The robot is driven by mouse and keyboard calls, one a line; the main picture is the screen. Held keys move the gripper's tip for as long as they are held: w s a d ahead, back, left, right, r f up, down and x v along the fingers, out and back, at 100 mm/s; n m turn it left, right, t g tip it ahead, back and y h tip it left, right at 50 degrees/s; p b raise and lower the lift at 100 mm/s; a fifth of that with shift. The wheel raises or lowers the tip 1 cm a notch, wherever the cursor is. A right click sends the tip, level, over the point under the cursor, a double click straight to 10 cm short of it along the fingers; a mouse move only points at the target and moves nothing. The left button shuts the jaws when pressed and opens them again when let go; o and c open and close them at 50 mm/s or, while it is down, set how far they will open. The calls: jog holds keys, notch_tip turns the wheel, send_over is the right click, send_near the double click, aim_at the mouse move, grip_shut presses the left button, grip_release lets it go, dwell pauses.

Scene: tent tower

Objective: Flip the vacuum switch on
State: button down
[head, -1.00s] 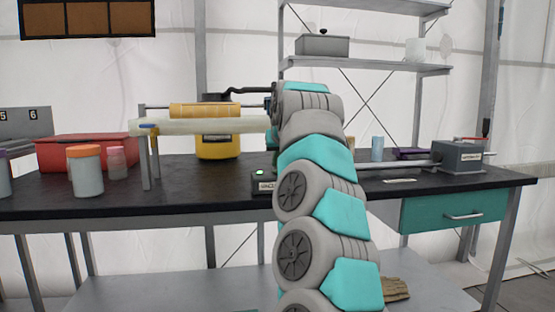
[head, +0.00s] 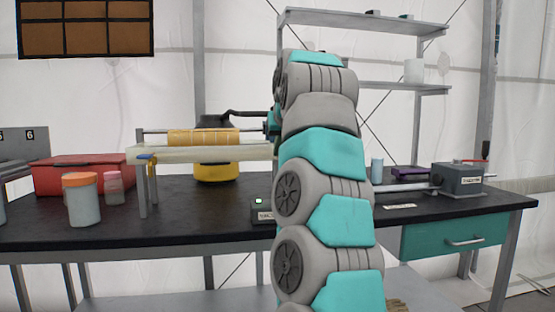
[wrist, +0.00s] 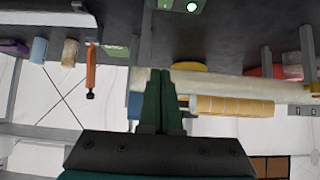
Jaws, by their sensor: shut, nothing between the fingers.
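My gripper (wrist: 163,72) is shut and empty in the wrist view, which looks upside down. Its dark green fingers point at the bench, just beside the pale roller bar. My arm hides most of it in the head view. An upright orange handle (wrist: 91,68) with a black tip stands apart from the fingers, to their left in the wrist view. I cannot tell whether it is the vacuum switch. A small box with a lit green light (head: 261,211) sits on the bench; it also shows in the wrist view (wrist: 182,5). Its label is unreadable.
The roller frame (head: 205,153) stands over a yellow container (head: 216,172). A red case (head: 85,175) and orange-lidded jar (head: 82,200) are left. A grey box (head: 459,180) with a red lever is right.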

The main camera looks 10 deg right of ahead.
jog(key=shift+s+r, duration=0.45)
jog(key=shift+r, duration=0.15)
jog(key=s+f+g, duration=0.6)
jog(key=s+f, duration=1.6)
jog(key=s, duration=0.2)
jog(key=s+f+g, duration=0.6)
jog(key=s+f, duration=1.6)
jog(key=s, duration=0.2)
jog(key=shift+s, duration=0.3)
